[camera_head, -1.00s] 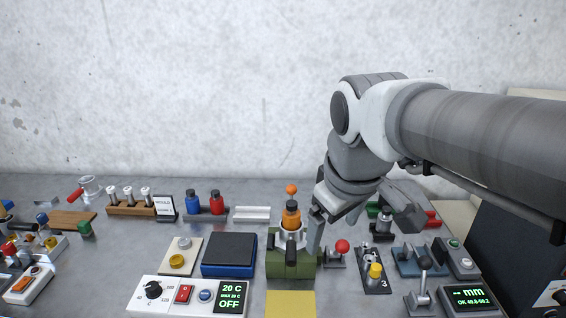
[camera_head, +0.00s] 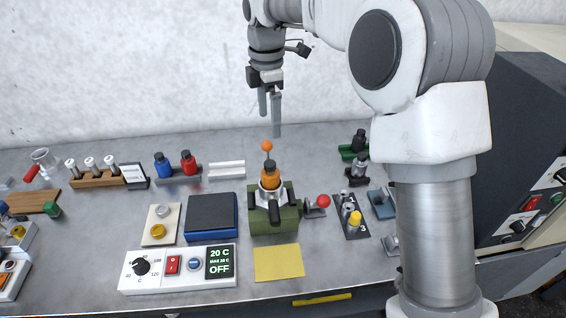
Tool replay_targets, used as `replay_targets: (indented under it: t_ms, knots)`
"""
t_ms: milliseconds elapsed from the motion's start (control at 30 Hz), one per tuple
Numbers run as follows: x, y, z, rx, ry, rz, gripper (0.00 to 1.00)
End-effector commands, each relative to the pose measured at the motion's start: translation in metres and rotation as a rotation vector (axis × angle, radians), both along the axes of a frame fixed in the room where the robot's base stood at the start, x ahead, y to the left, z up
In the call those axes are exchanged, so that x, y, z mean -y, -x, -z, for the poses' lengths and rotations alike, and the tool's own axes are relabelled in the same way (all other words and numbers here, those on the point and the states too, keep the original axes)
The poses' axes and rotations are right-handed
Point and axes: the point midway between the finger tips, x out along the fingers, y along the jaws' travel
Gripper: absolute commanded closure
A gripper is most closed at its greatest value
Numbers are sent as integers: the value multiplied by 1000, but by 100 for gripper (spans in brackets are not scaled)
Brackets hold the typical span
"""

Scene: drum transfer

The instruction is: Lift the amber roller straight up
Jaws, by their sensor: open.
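The amber roller (camera_head: 269,180) stands upright in the middle of the bench, its lower end seated in a silvery collar on a dark green block (camera_head: 262,219). It has a dark cap on top. A thin stick with an orange ball (camera_head: 267,146) rises at its back. My gripper (camera_head: 269,116) points down above and behind the roller, its two grey fingers apart with nothing between them. The fingertips are clear of the roller and of the orange ball.
A lever with a red ball (camera_head: 323,201) stands right of the green block. A dark blue pad (camera_head: 212,217) lies to its left. A yellow mat (camera_head: 279,263) and a control box (camera_head: 178,269) lie in front. A white rail (camera_head: 226,170) stands behind left.

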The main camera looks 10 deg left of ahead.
Motion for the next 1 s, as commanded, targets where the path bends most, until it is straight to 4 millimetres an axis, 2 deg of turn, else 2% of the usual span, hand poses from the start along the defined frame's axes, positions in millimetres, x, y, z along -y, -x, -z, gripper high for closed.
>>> replay_targets:
  t_ms: [167, 600, 1000]
  knots:
    - [-4, -1, 16, -10, 2, -27, 4]
    - [-4, 0, 106, -9, 2, -23, 4]
    - [-4, 3, 143, -9, 2, -23, 4]
